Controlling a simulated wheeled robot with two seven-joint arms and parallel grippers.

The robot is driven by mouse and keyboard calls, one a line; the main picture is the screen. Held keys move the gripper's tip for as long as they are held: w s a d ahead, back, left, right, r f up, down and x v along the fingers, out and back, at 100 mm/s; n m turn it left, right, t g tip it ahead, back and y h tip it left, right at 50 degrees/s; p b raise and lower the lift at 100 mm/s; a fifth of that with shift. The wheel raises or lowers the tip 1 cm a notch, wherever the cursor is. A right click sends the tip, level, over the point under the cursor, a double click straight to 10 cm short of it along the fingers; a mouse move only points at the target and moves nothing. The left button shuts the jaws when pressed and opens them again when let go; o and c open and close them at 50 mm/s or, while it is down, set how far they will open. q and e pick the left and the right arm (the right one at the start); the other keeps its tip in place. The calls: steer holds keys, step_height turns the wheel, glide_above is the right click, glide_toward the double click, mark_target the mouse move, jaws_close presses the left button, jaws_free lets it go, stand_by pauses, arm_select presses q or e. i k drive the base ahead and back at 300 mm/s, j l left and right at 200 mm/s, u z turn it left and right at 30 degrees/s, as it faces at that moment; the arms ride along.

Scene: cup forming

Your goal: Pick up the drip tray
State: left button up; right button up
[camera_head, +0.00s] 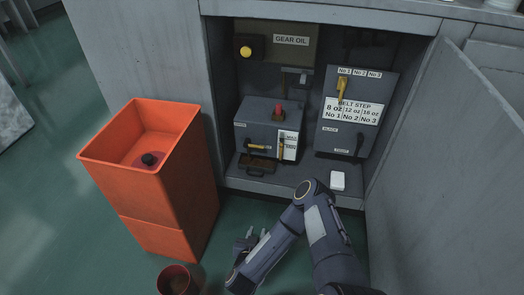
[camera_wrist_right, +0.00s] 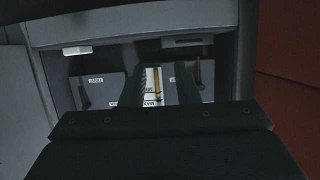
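The drip tray (camera_head: 257,164) looks like a shallow, dark brownish tray with a small handle at its front. It sits on the cabinet's lower shelf, in front of the left grey box. In the right wrist view, which is turned over, a dark flat edge near the top (camera_wrist_right: 188,41) appears to be the tray. My right gripper (camera_head: 256,234) is low over the floor, in front of the cabinet and apart from the tray. Its two fingers (camera_wrist_right: 158,72) stand apart with nothing held between them. My left gripper is not in view.
A tall orange bin (camera_head: 170,205) stands left of the cabinet. A reddish-brown cup (camera_head: 175,280) is at the bottom edge. A small white box (camera_head: 337,181) sits on the shelf's right. The open cabinet door (camera_head: 440,170) bounds the right. The left grey box (camera_head: 256,122) has yellow levers.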

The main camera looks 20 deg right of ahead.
mark_target(258, 163)
steer(key=i+l, duration=0.8)
steer(key=l, duration=0.1)
